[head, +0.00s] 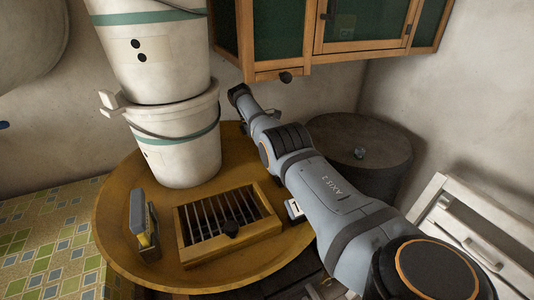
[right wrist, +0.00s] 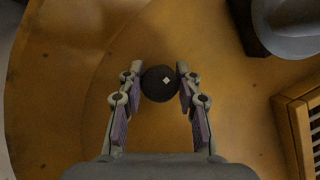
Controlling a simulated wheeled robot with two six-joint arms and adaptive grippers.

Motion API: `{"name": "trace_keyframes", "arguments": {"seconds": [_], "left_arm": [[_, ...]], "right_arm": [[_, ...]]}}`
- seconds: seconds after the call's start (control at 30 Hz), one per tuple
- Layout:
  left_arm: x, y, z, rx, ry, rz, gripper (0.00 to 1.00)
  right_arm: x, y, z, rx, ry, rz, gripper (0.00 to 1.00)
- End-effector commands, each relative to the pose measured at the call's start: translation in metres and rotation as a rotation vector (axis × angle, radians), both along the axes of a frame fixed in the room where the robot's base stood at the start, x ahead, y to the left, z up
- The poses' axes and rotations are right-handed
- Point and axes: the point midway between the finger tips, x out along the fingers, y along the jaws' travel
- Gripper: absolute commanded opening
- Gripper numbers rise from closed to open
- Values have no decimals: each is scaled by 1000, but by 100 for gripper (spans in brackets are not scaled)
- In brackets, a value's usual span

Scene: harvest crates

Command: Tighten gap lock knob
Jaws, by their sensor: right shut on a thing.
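My right gripper (right wrist: 160,82) is shut on a round black knob (right wrist: 156,86) with a small white mark on top. One finger touches each side of it. What the knob is fixed to is hidden beneath it. In the head view my right arm reaches across the round table, and its fingers cannot be made out there. My left gripper is not in view.
The slatted wooden box (head: 188,246) lies on the round wooden table (head: 125,257), also at the right in the wrist view. A tool with a yellowish part (head: 145,236) stands left of it. Stacked white buckets (head: 178,160) stand behind. A dark lidded drum (head: 358,146) is behind my arm.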

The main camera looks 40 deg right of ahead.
Motion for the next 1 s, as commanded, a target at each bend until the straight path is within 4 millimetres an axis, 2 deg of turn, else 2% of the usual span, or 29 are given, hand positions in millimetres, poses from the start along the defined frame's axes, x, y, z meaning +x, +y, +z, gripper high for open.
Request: {"name": "trace_keyframes", "arguments": {"seconds": [0.03,0.3,0.33,0.5,1.0], "left_arm": [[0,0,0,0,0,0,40],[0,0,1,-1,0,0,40],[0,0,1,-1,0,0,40],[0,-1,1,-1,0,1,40],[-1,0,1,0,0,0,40]], "right_arm": [[3,-1,5,-5,-13,1,2],[3,-1,6,-6,-15,2,2],[3,-1,6,-6,-15,2,35],[2,-1,4,-4,-11,1,58],[1,0,2,-2,-4,3,58]]}}
